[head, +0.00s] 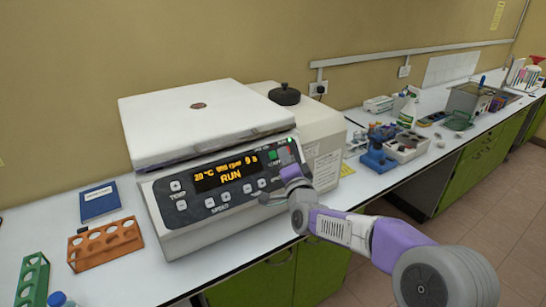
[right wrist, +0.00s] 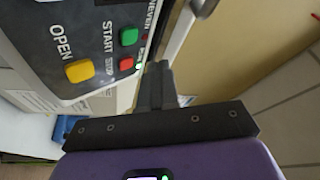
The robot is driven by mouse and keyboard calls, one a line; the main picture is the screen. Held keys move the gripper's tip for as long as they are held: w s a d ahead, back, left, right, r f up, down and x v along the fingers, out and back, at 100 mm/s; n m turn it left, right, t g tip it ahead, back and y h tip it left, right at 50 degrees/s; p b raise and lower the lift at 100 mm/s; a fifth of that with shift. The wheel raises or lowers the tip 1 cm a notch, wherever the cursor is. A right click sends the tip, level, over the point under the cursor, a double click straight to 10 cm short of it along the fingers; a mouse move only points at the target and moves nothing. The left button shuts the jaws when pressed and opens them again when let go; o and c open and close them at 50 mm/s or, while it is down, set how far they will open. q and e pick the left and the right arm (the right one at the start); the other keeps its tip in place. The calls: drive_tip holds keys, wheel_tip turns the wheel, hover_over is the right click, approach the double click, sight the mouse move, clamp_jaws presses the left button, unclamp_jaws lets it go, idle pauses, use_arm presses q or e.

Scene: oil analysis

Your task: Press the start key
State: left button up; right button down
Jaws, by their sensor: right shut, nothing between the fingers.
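The white analyser (head: 190,120) stands on the bench with its lit display (head: 226,175) reading RUN. The green start key (head: 272,155) is at the right of its front panel. In the right wrist view the start key (right wrist: 128,36) sits beside the red stop key (right wrist: 126,64) and the yellow open key (right wrist: 79,71). My right gripper (head: 268,198) is shut and empty in front of the panel's right part. In its wrist view the dark fingers (right wrist: 157,85) appear just beside the red and green keys. I cannot tell whether they touch the panel. My left gripper is out of view.
An orange rack (head: 105,243), a green rack (head: 33,280) and a blue book (head: 100,201) lie left of the analyser. A blue device (head: 377,155) and other lab items stand to its right. The bench's front edge runs below my right arm.

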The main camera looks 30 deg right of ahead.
drive_tip(key=shift+s+d+r, duration=0.1)
drive_tip(key=shift+s+r, duration=0.45)
drive_tip(key=shift+s, duration=0.35)
